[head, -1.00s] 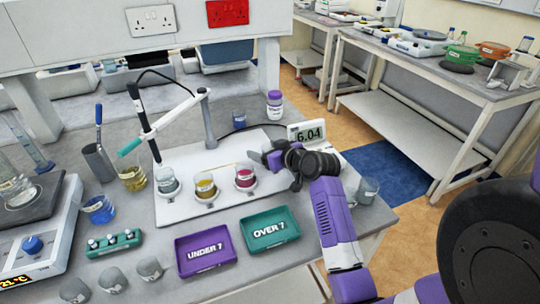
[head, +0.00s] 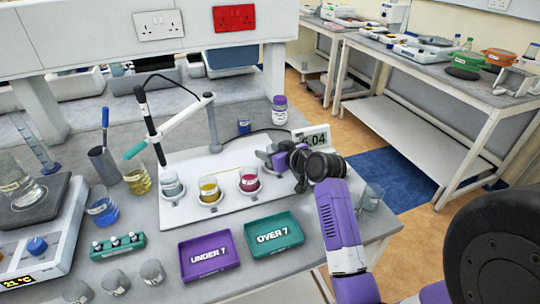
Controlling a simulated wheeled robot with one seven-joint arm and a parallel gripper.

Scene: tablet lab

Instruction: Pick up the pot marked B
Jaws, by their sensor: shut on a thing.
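Three small pots stand in a row on the white plate (head: 235,150): a clear grey one (head: 171,184), a yellow one (head: 209,189) and a magenta one (head: 249,180). I cannot read their letters, so I cannot tell which is marked B. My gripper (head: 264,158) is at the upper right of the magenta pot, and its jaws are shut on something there. The magenta pot is the nearest thing to the jaws, and it still appears seated on the plate. The contact itself is too small to see clearly.
A purple UNDER 7 tray (head: 207,268) and a teal OVER 7 tray (head: 273,248) lie in front. A probe arm (head: 180,122) rises over the plate. A display (head: 315,138) stands behind my gripper. A glass beaker (head: 370,196) is near the right edge.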

